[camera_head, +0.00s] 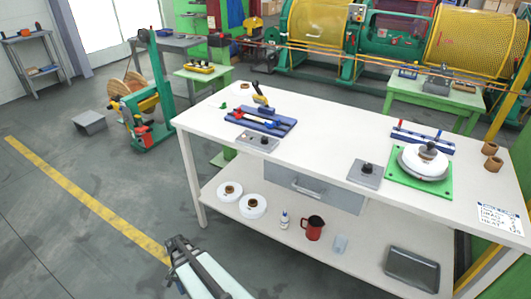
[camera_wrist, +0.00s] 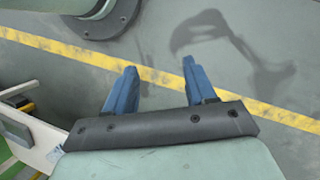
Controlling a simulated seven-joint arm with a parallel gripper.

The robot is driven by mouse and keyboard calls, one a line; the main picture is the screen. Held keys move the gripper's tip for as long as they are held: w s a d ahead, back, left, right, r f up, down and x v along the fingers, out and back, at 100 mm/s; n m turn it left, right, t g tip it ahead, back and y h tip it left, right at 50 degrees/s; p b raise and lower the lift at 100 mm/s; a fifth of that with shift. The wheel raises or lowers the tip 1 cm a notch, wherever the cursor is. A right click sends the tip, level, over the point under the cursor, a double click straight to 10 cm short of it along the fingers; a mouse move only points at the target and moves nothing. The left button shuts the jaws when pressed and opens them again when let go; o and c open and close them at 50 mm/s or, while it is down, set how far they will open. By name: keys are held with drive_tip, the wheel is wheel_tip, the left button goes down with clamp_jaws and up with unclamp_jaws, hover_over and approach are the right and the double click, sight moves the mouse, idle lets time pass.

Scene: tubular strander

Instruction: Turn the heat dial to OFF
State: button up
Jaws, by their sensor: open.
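The other knobbed plate (camera_head: 357,178) is at the right, next to the green-based round unit. I cannot tell which is the heat dial, and their markings are too small to read. My gripper (camera_wrist: 159,66) is open and empty in the wrist view. Its two blue fingers are apart over bare floor with a yellow line, and no knob shows between them.
The white workbench (camera_head: 315,150) has a drawer (camera_head: 305,187) and a lower shelf with white spools and a red jug (camera_head: 313,228). A blue fixture (camera_head: 262,121), a green-based round unit (camera_head: 404,182) and a printed card (camera_head: 497,218) are on top.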

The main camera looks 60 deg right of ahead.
drive_tip(key=w+d+r+m+t, duration=0.1)
drive_tip(key=w+d+r+m, duration=0.3)
drive_tip(key=d, duration=0.3)
drive_tip(key=w+d+r+m+t, duration=0.1)
drive_tip(key=w+d+r+m, duration=0.2)
drive_tip(key=d+r, duration=0.35)
drive_tip(key=m+t+h, duration=0.3)
drive_tip(key=m+t, duration=0.2)
drive_tip(key=m, duration=1.4)
approach(264, 137)
drive_tip(key=shift+h, duration=0.3)
drive_tip(key=x, duration=0.8)
drive_tip(key=shift+a+f, duration=0.25)
drive_tip(key=shift+a, duration=0.05)
drive_tip(key=shift+c, duration=0.3)
clamp_jaws()
drive_tip(key=shift+t, duration=0.3)
